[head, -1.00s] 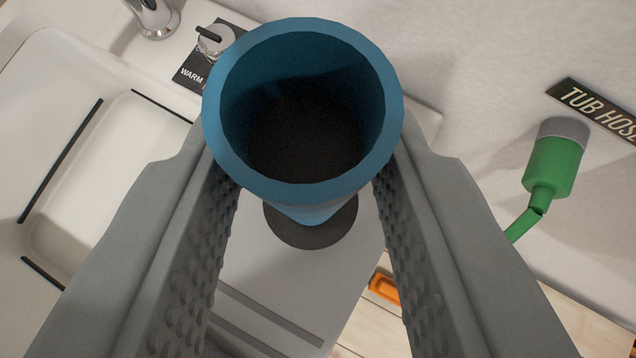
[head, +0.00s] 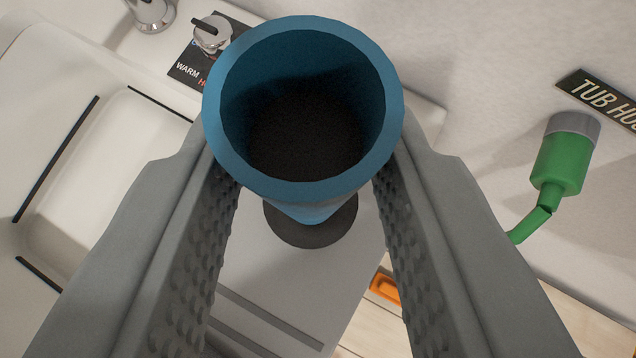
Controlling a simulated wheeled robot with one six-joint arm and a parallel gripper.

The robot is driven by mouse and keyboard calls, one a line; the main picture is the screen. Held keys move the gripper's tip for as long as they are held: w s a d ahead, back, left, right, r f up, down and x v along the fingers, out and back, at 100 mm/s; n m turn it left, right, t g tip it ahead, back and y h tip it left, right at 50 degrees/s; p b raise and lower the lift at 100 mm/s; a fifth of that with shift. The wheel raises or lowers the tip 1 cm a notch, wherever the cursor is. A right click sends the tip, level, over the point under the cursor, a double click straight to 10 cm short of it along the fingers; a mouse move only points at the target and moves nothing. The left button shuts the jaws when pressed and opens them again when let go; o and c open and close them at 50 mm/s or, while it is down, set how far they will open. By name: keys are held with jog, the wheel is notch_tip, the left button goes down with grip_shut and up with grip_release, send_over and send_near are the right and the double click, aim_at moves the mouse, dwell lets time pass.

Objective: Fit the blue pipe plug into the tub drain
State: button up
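The blue pipe plug (head: 303,187) is a hollow blue cup shape with a dark inside and a dark round part below it. My gripper (head: 304,150) is shut on it, with one grey ridged finger on each side. Its open end faces the camera. The white tub (head: 70,150) lies at the left, with a recessed basin and dark slots along its edges. I cannot make out the tub drain; the plug and fingers hide part of the view.
A chrome tap (head: 152,14) and a knob (head: 212,34) on a WARM label stand at the top left. A green hose fitting (head: 563,158) hangs on the right wall below a TUB HOSE sign (head: 604,97). An orange object (head: 385,288) lies on the pale wooden surface below.

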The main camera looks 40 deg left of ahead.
jog(key=shift+f, duration=1.45)
dwell(0.4)
jog(key=o, duration=1.3)
jog(key=shift+c, duration=0.2)
jog(key=shift+r, duration=0.1)
jog(key=shift+s+d+r, duration=0.25)
jog(key=shift+d+r, duration=0.05)
jog(key=shift+r, duration=0.95)
jog(key=shift+s+d+r, duration=0.25)
jog(key=shift+s+r, duration=0.05)
jog(key=shift+r, duration=1)
jog(key=shift+s+d+r, duration=0.25)
jog(key=shift+d+r, duration=0.05)
jog(key=shift+r, duration=0.95)
jog(key=s+a+m+t+h, duration=0.1)
jog(key=s+m+t+h, duration=0.3)
jog(key=s, duration=1.3)
jog(key=s+a+f+m+t+h, duration=0.1)
jog(key=s+m+t, duration=0.4)
jog(key=s, duration=1.3)
jog(key=a+t+h, duration=0.1)
jog(key=h, duration=0.1)
jog(key=shift+f+m+h, duration=0.2)
jog(key=shift+m+h, duration=0.1)
jog(key=shift+h, duration=0.1)
